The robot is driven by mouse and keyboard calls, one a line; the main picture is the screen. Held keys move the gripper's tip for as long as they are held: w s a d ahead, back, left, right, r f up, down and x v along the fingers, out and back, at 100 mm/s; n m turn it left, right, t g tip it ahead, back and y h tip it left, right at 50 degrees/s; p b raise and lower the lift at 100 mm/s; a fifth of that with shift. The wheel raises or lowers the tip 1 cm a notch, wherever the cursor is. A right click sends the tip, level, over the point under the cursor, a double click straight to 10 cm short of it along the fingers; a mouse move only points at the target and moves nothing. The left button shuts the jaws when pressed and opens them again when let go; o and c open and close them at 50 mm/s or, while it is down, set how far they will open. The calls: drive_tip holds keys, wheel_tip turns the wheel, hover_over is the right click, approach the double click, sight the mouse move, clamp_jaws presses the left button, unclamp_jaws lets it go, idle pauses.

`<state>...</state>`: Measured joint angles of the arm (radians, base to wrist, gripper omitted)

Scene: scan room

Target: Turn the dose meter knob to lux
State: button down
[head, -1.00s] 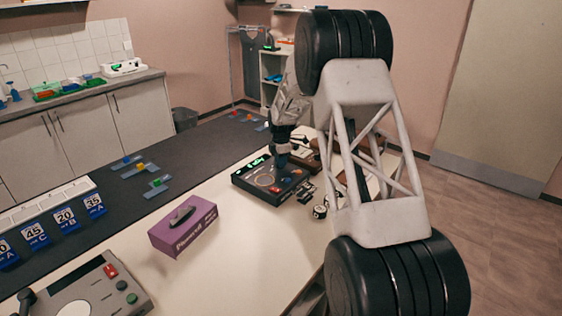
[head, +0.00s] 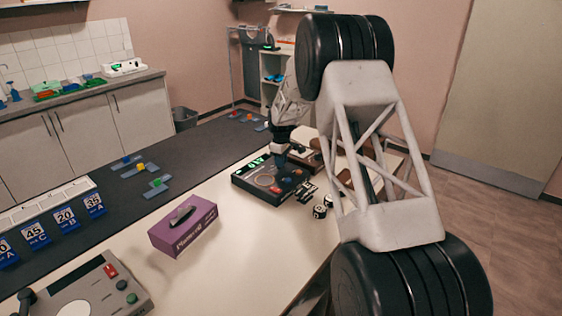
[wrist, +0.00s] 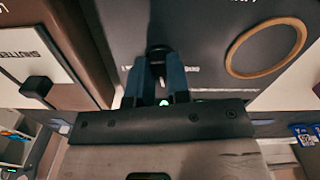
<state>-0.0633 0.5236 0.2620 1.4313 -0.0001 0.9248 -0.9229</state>
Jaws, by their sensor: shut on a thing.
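The dose meter (head: 250,184) is a dark box with a lit green display on the white table, in the middle of the head view. Its dark panel (wrist: 205,30) fills the upper wrist view, with a tan ring on the right. My gripper (wrist: 160,72) points at the panel, its two blue fingers shut on a small black knob (wrist: 159,50). White lettering stands on both sides of the knob, partly hidden and too small to read. In the head view my gripper (head: 281,160) is at the far side of the meter; the knob is hidden there.
A brown box with a shutter label (wrist: 30,50) and a black lever (wrist: 37,87) stands close beside the meter. A purple box (head: 184,228) and a grey control panel (head: 90,290) are nearer. Small black-and-white pieces (head: 320,211) lie to the right.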

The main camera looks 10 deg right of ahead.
drive_tip(key=m, duration=0.6)
drive_tip(key=shift+a, duration=0.1)
idle(0.3)
drive_tip(key=c, duration=1.1)
unclamp_jaws()
drive_tip(key=shift+r, duration=3.9)
